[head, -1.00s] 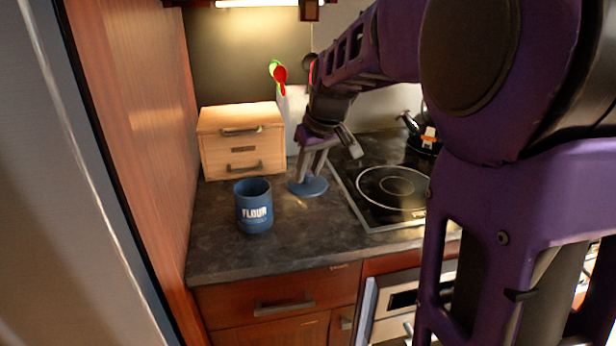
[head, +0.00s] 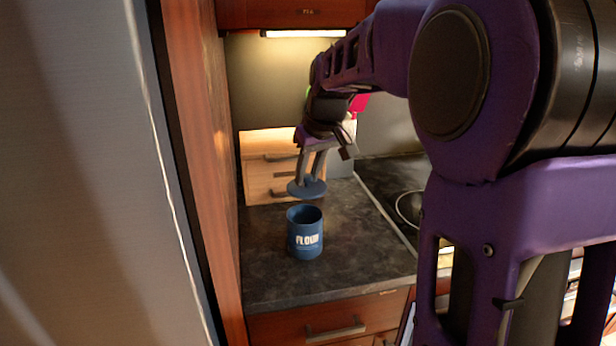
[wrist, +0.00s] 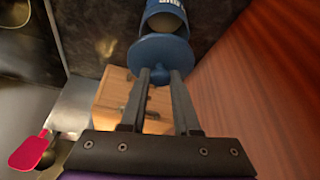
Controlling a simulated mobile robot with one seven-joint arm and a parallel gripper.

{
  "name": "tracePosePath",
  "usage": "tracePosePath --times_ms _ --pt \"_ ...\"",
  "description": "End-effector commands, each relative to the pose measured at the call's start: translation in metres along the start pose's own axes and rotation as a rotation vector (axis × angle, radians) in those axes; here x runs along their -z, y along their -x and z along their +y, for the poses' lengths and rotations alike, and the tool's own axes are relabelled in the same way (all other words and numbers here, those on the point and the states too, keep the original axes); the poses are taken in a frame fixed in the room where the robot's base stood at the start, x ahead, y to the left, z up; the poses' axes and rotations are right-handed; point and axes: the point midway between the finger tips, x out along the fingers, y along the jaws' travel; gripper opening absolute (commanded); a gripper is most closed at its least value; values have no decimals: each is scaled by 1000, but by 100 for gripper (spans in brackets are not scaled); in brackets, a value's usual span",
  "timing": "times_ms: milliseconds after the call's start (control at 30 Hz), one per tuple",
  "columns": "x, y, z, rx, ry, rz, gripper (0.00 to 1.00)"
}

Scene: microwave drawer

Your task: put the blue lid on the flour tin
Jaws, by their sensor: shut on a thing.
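The blue flour tin (head: 305,240) stands upright and open-topped on the dark counter, its label facing the head camera. My gripper (head: 308,181) is shut on the blue lid (head: 306,190), which hangs about level just above and behind the tin in the head view. The lid and tin look apart. In the wrist view, my fingers (wrist: 161,76) close on the knob of the lid (wrist: 150,52). The tin (wrist: 165,20) shows there just beyond the lid, its opening partly covered from view by it.
A small wooden drawer box (head: 262,170) stands behind the tin. A tall wooden panel (head: 195,150) borders the counter on the left. The black stovetop (head: 400,190) lies to the right. Bare counter (head: 345,265) surrounds the tin. A red utensil (wrist: 30,152) shows in the wrist view.

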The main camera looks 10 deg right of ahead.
Motion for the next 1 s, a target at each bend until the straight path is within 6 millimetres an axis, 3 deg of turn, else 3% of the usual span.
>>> tracePosePath --times_ms 633,1000 --pt "2 3 0 0 -2 -1 0" --pt "-9 -23 0 1 -2 -2 0"
